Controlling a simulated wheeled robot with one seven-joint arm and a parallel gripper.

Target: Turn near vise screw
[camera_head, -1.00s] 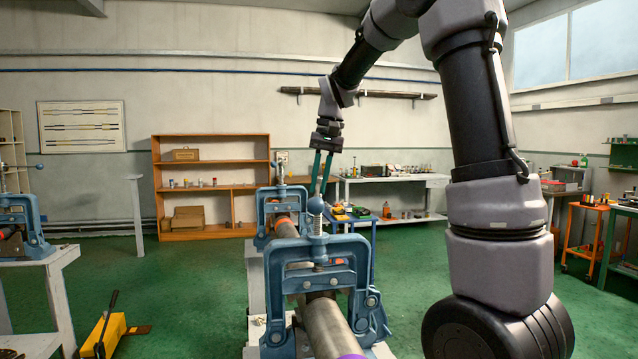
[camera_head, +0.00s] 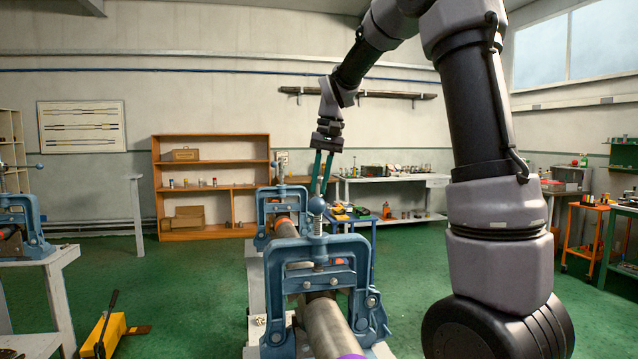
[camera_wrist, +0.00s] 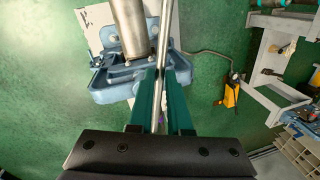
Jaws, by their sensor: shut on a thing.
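The near vise (camera_head: 283,255) is a blue steel frame clamped over a grey pipe (camera_head: 325,325). Its upright screw (camera_head: 317,226) has a spring-like thread, and a round blue knob (camera_head: 316,205) shows at the top on the near end of its handle bar. My gripper (camera_head: 320,190) reaches down from above, just behind the knob, with its two green fingers. In the wrist view my gripper (camera_wrist: 161,78) is shut on the metal handle bar (camera_wrist: 165,35), which runs lengthwise between the fingers. Blue vise parts (camera_wrist: 110,90) lie below and left. The fingertips are partly hidden behind the knob in the head view.
A second blue vise (camera_head: 263,212) stands behind on the same pipe line. Another vise (camera_head: 18,228) is on a bench at left. A yellow tool (camera_head: 106,330) lies on the green floor. A wooden shelf (camera_head: 212,138) and white workbench (camera_head: 385,180) stand at the back.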

